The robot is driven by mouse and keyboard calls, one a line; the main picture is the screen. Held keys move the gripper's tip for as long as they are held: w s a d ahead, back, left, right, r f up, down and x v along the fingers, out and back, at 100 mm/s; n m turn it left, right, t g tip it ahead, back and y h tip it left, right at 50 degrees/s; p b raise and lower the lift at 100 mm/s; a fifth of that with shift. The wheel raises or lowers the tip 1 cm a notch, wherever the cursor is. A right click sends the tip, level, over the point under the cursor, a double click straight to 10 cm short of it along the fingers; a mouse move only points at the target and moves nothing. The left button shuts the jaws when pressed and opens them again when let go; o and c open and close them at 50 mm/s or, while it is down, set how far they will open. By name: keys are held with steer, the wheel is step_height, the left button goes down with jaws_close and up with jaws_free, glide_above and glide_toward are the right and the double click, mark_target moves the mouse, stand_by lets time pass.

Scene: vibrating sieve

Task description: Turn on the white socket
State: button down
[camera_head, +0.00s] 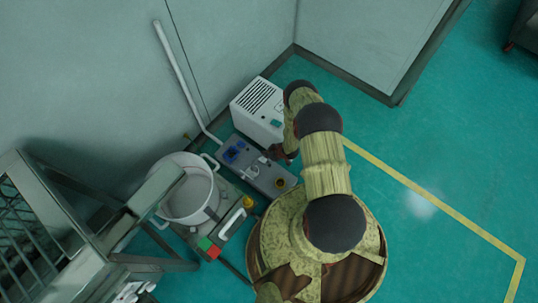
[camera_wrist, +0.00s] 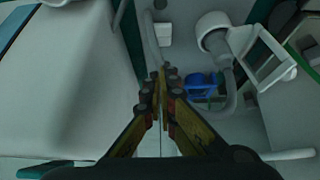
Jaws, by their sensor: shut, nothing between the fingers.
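I cannot clearly tell which fitting is the white socket. A grey panel (camera_head: 258,172) on the floor carries a blue socket (camera_head: 234,152), which also shows in the wrist view (camera_wrist: 201,86). A small white fitting (camera_wrist: 163,33) sits beyond my fingertips in the wrist view, beside a pale cable. My gripper (camera_head: 281,153) is low over the panel's right side, beside the white vented box; its fingers (camera_wrist: 161,76) are together and empty in the wrist view. Contact with the panel cannot be told. My arm hides part of the area.
The white vented box (camera_head: 258,112) stands behind the panel. A white pot (camera_head: 187,192) stands to the left, with a control box with green and red buttons (camera_head: 208,247) in front. A metal frame (camera_head: 45,225) is at far left.

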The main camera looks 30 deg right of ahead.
mark_target(261, 157)
steer(key=b+x, duration=0.1)
steer(key=x, duration=0.2)
steer(key=shift+w+a+f, duration=0.1)
steer(key=shift+w+f, duration=0.05)
steer(key=shift+f, duration=0.25)
steer(key=shift+s+f+b, duration=0.15)
steer(key=shift+f+b, duration=0.2)
steer(key=shift+f, duration=0.2)
steer(key=shift+s+f+b, duration=0.15)
steer(key=shift+f+b, duration=0.2)
steer(key=shift+f, duration=0.25)
steer(key=shift+s+f, duration=0.1)
steer(key=shift+f, duration=0.5)
